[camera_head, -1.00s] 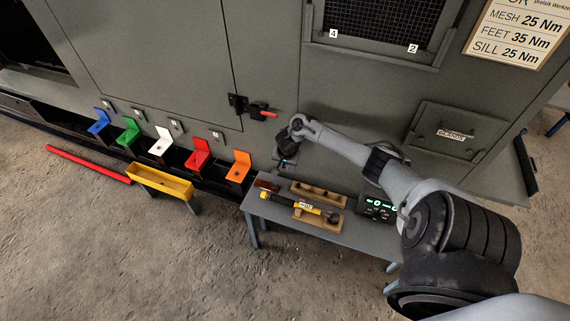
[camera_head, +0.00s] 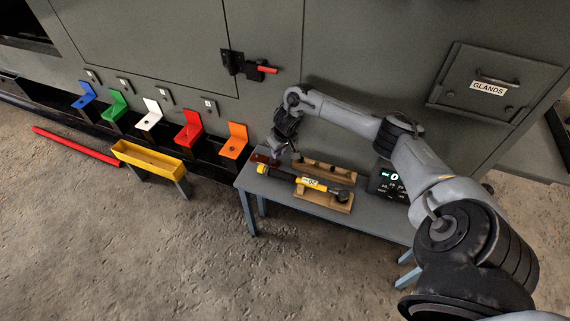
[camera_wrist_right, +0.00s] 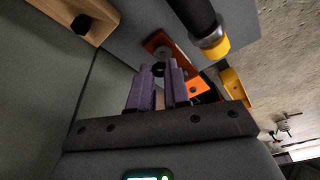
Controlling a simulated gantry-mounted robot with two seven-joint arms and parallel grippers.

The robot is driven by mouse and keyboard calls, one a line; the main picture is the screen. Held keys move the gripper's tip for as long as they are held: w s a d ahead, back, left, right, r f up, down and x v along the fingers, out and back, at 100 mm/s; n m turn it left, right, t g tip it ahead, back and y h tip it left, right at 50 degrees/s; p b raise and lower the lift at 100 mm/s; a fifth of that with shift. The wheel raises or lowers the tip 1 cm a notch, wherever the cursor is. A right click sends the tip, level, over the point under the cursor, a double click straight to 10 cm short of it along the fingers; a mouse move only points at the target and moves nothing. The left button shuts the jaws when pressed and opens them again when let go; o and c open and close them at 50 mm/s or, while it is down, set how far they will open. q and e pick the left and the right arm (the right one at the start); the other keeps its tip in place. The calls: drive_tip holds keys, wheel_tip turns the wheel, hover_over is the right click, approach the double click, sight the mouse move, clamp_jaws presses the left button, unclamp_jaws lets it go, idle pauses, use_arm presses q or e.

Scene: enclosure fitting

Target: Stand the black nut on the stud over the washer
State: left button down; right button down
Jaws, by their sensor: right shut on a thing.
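My right gripper (camera_head: 277,153) is over the left end of the grey bench, beside a small brown tray (camera_head: 263,159). In the right wrist view its purple fingers (camera_wrist_right: 161,74) are closed around a small dark piece, which looks like the black nut (camera_wrist_right: 158,70). A round grey piece, perhaps a washer (camera_wrist_right: 164,53), shows just beyond the fingertips on the reddish-brown tray (camera_wrist_right: 155,41). Coloured brackets stand along the enclosure's foot, the orange one (camera_head: 236,141) closest to the bench. I cannot make out the stud. My left gripper is not in view.
A yellow trough (camera_head: 150,169) stands to the left.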

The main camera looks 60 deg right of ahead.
drive_tip(key=shift+w+d+f+b, duration=0.15)
drive_tip(key=shift+w+b, duration=0.2)
drive_tip(key=shift+w, duration=0.25)
drive_tip(key=shift+w+d+r+b, duration=0.15)
drive_tip(key=shift+w+r+b, duration=0.3)
drive_tip(key=shift+w, duration=0.2)
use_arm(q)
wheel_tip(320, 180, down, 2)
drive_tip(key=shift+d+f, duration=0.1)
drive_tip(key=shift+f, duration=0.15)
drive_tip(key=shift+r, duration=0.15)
